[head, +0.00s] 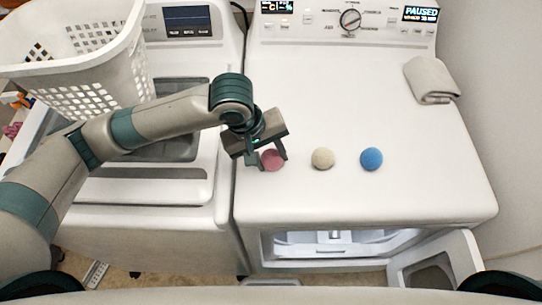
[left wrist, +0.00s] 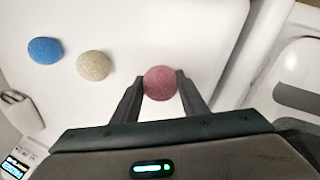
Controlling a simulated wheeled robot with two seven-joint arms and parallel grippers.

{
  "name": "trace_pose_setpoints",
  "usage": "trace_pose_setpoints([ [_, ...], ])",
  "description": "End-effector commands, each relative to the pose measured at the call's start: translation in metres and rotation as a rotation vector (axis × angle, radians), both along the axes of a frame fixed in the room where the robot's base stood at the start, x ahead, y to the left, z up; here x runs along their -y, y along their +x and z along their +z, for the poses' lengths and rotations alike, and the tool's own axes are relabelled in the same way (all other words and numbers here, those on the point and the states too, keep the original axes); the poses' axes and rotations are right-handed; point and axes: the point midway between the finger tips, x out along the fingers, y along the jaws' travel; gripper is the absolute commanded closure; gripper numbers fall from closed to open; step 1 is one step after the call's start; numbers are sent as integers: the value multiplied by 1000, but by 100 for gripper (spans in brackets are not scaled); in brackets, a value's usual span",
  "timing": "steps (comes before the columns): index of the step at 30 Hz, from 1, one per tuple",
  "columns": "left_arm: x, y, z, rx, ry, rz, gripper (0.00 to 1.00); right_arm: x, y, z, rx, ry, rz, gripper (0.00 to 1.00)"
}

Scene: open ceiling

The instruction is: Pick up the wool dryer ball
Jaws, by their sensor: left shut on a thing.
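Three dryer balls sit in a row on top of the white dryer (head: 400,205): a pink ball (head: 272,160), a cream ball (head: 322,158) and a blue ball (head: 371,159). My left gripper (head: 268,158) is shut on the pink ball, with one finger on each side of it. In the left wrist view, the pink ball (left wrist: 160,83) sits between the fingertips. The cream ball (left wrist: 93,65) and the blue ball (left wrist: 45,51) stand apart to its left. I cannot tell whether the pink ball is clear of the dryer top. My right gripper is not in view.
A folded grey cloth (head: 432,80) lies at the dryer's back right. A white laundry basket (head: 85,70) stands on the washer (head: 180,185) at left. The dryer's front door (head: 436,270) hangs open below. The dryer top right of the balls is clear.

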Motion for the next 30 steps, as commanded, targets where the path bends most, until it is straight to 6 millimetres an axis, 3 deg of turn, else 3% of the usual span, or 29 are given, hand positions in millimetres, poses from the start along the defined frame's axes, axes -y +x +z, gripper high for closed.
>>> trace_pose_setpoints([
  [5,1,1,10,2,-2,-1,82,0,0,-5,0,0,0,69],
  [11,1,0,37,4,-4,-3,82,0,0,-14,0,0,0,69],
  [21,48,-44,76,3,-3,-8,82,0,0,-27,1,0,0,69],
  [30,77,-72,101,2,-2,-5,82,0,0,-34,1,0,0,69],
])
